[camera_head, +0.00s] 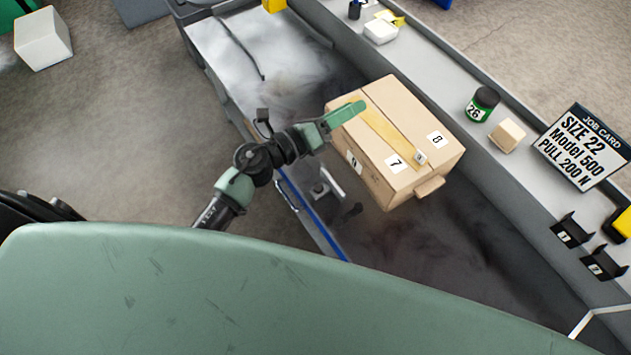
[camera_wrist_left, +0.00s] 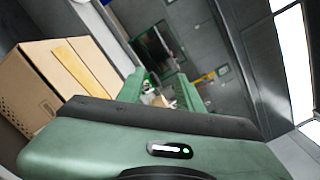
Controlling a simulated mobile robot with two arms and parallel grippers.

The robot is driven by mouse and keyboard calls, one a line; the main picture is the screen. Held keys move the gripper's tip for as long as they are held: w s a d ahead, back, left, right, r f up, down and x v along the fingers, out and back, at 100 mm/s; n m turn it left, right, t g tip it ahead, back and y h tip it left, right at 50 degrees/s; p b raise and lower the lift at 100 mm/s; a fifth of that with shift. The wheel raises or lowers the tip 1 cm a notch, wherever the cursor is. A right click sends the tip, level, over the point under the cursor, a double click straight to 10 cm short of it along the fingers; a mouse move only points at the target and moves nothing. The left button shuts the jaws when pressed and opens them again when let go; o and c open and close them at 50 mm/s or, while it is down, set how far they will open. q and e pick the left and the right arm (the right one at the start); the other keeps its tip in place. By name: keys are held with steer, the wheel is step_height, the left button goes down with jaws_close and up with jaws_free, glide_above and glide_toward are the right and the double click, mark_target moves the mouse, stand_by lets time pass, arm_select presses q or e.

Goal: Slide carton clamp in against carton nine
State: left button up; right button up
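A brown carton (camera_head: 400,140) with a yellow tape strip sits in the dark bay; labels 7 and 8 show on its top. A label on its near left side (camera_head: 354,162) is too small to read surely as 6 or 9. The carton also shows at the left of the wrist view (camera_wrist_left: 55,85). A grey metal bracket (camera_head: 327,187) by the blue rail may be the carton clamp; I cannot be sure. My left gripper (camera_head: 345,115) overlaps the carton's left upper edge; contact is unclear. In the wrist view its fingers (camera_wrist_left: 158,92) are apart with nothing held between them. My right gripper is not in view.
A long grey ledge (camera_head: 470,125) on the right carries a green jar (camera_head: 482,104), a small tan block (camera_head: 507,136) and a job card (camera_head: 587,146). A blue rail (camera_head: 312,215) edges the bay's near left side. The bay's floor in front of the carton looks clear.

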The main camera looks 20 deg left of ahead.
arm_select(q)
steer(key=s+d+f+m+g+h, duration=0.2)
steer(key=d+m+g, duration=0.15)
steer(key=m, duration=0.35)
steer(key=m+g+y, duration=0.8)
steer(key=m+g, duration=0.3)
steer(key=m, duration=0.1)
glide_toward(318, 187)
steer(key=shift+t, duration=0.25)
steer(key=x, duration=0.4)
steer(key=p+x, duration=0.1)
steer(key=x, duration=0.3)
steer(key=shift+s+f, duration=0.1)
steer(key=shift+s, duration=0.1)
jaws_close()
steer(key=shift+y, duration=0.3)
